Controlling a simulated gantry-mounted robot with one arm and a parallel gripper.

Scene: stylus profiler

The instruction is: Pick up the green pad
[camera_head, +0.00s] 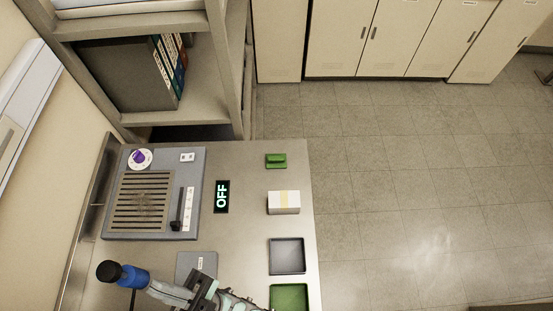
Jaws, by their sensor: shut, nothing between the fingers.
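The green pad (276,161) lies on the bench top near its far right corner, with a darker raised grip on top. Nothing touches it. A green tray (273,296) is at the bottom edge, partly cut off by the frame. My gripper (243,302) is at the bottom of the view, beside the green tray and well away from the pad. It is shut and empty; its tips are small and hard to make out.
A white box with a yellow band (284,203) stands between the pad and a dark grey tray (287,257). A grey instrument (192,170) with a slatted plate and an OFF display (222,196) are to the left. The bench's right edge (312,200) is close to the pad.

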